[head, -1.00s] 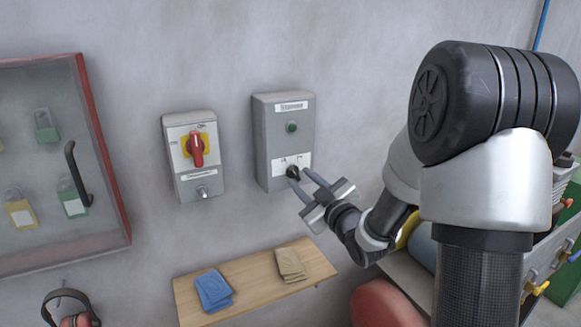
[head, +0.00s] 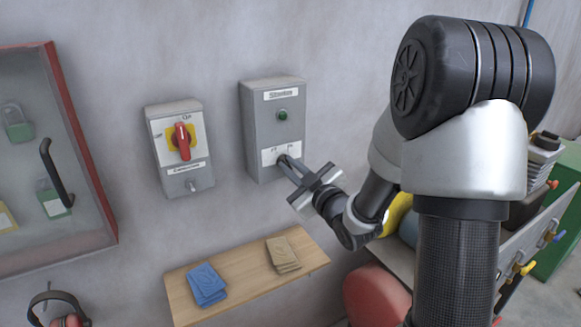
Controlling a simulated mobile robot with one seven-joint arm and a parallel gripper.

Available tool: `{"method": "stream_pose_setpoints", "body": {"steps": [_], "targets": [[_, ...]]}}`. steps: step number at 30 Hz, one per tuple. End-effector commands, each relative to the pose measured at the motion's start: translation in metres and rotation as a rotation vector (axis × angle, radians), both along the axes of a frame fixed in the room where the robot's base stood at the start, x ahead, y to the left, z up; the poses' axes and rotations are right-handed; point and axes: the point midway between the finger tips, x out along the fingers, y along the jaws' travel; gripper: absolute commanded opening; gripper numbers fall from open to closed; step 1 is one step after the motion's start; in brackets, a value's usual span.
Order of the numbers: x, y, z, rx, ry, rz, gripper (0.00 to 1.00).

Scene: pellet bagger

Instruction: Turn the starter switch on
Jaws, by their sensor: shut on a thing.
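The starter box (head: 256,118) is a grey box on the wall with a label at its top and a green lamp or button (head: 283,115) below it. The starter switch (head: 282,159) is a dark knob on the white plate low on the box, now mostly hidden by the fingers. My gripper (head: 287,162) reaches in from the right, and its fingers are shut on the knob. The knob's exact angle cannot be made out.
A grey isolator box (head: 190,184) with a red handle (head: 182,142) on yellow hangs to the left. A red-framed padlock cabinet (head: 84,150) is at far left. A wooden shelf (head: 237,289) below holds blue cloths (head: 207,285) and tan cloths (head: 283,254).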

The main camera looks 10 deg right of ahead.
Motion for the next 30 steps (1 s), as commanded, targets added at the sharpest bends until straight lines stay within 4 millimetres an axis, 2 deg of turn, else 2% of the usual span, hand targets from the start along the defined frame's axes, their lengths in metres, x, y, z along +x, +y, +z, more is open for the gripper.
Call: {"method": "stream_pose_setpoints", "body": {"steps": [11, 30], "targets": [[0.0006, -0.0004, 0.0, 0.094, 0.027, 0.001, 0.0], [0.0026, -0.0057, 0.0026, 0.632, 0.201, 0.001, 0.0]]}}
